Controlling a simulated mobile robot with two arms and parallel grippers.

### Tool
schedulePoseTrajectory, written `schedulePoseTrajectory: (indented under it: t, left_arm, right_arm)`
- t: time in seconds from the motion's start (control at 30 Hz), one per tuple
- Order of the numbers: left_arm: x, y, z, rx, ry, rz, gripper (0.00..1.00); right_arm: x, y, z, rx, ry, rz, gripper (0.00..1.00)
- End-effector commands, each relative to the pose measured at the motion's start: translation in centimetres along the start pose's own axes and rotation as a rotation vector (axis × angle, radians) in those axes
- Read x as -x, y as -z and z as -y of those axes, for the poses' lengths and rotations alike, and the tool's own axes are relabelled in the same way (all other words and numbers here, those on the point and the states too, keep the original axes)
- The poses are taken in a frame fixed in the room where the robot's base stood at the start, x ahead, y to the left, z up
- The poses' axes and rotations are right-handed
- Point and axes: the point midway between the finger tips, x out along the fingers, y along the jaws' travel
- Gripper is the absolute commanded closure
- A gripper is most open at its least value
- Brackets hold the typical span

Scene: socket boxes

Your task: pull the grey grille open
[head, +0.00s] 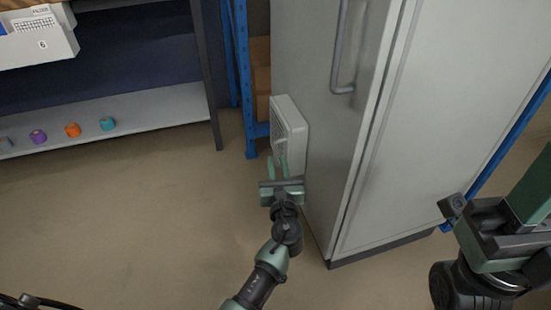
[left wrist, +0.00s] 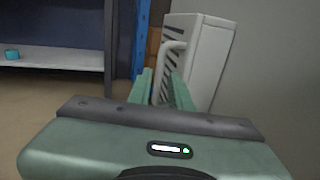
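The grey grille (head: 289,133) is a pale box with dark slats in its front. It sits low on the side of a tall grey cabinet. In the left wrist view the slatted grille (left wrist: 191,62) shows a light curved handle (left wrist: 166,68) on its front. My left gripper (head: 277,168) is right in front of the grille's lower part, with its green fingers apart. In the left wrist view the handle shows between the fingertips (left wrist: 161,82); I cannot tell whether they touch it. Parts of my right arm show at the lower right, with no clear fingertips.
The tall grey cabinet (head: 440,110) with a long bar handle (head: 338,50) stands right of the grille. A blue upright (head: 243,80) is behind it. A shelf (head: 150,108) with several small coloured cylinders is at the left. The floor (head: 130,220) in front is clear.

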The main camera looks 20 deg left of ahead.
Motion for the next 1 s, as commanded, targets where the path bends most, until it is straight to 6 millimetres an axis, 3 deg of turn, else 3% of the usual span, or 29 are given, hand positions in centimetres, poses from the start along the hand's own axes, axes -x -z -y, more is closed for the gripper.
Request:
schedulePoseTrajectory:
  t: [0.2,0.33,0.67,0.73,1.0]
  left_arm:
    - [-3.5,0.3,0.1,0.003,0.0,0.0,0.8]
    - [-4.6,0.2,0.1,0.003,0.0,-0.001,0.8]
    - [-5.0,0.1,0.1,0.002,0.001,-0.003,0.8]
    - [-5.0,0.1,0.1,0.002,0.001,-0.003,1.0]
    - [-5.0,0.1,0.1,0.003,0.002,-0.003,1.0]
  right_arm:
    - [-0.4,0.4,0.2,0.006,0.016,-0.042,0.64]
    - [-0.7,0.6,0.3,0.008,0.022,-0.056,0.64]
    - [-1.0,0.6,0.3,0.009,0.024,-0.058,0.64]
    - [-1.0,0.6,0.3,0.009,0.024,-0.058,0.64]
    - [-0.9,0.6,0.3,0.008,0.024,-0.058,0.64]
